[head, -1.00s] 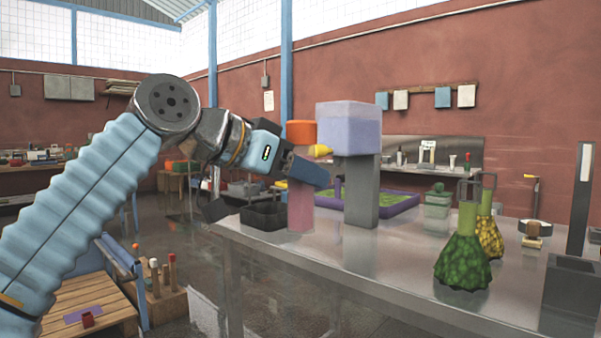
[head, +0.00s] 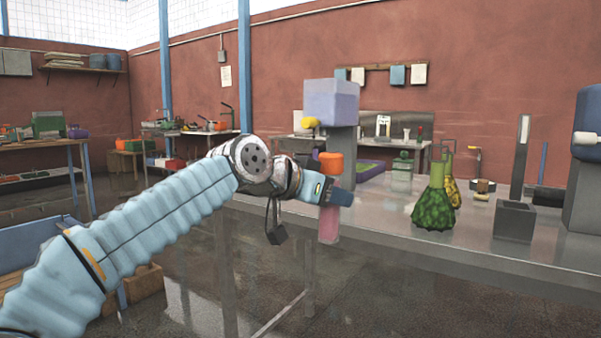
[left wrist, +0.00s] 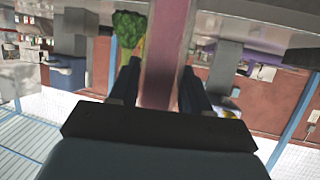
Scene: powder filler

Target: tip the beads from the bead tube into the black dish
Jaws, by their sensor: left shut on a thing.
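The bead tube (head: 328,224) is a translucent pink tube with an orange top (head: 332,163). My left gripper (head: 332,192) is shut around its upper part. The tube hangs about upright, in front of the table's near edge in the head view. In the left wrist view the tube (left wrist: 165,50) runs between the two fingers. I cannot make out the beads inside. My right gripper is not in view.
A lavender block on a grey post (head: 331,100) stands behind the tube, with a yellow part beside it. A green flask (head: 434,205), a yellow flask and a dark open box (head: 514,221) stand right on the metal table (head: 400,222). Open floor lies in front.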

